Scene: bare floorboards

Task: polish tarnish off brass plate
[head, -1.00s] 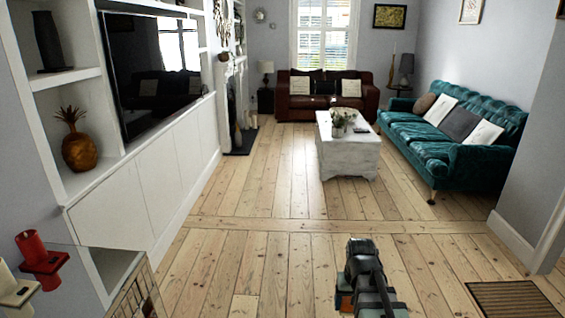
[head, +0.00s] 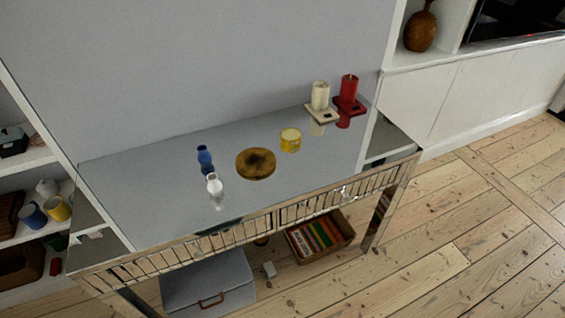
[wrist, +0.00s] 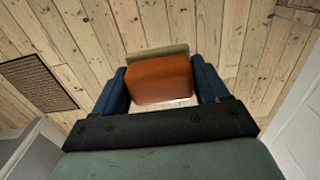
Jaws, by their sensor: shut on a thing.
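The round brass plate (head: 255,164) lies flat on the mirrored console table (head: 325,170) in the head view. A dark tarnish patch covers the middle of its face. A small yellow tin (head: 290,141) stands to its right. My gripper (wrist: 162,80) shows only in the wrist view, over bare floorboards. Its blue fingers are shut on an orange block (wrist: 160,80) with an olive layer (wrist: 152,53) along its far edge; it looks like a sponge. My gripper is out of the head view, so its distance from the plate cannot be told.
A blue (head: 204,160) and a white (head: 215,187) small vessel stand left of the plate. Cream (head: 320,97) and red (head: 349,90) candles on holders stand at the right. Below are a grey case (head: 208,285) and a crate (head: 338,243). Open floor lies right.

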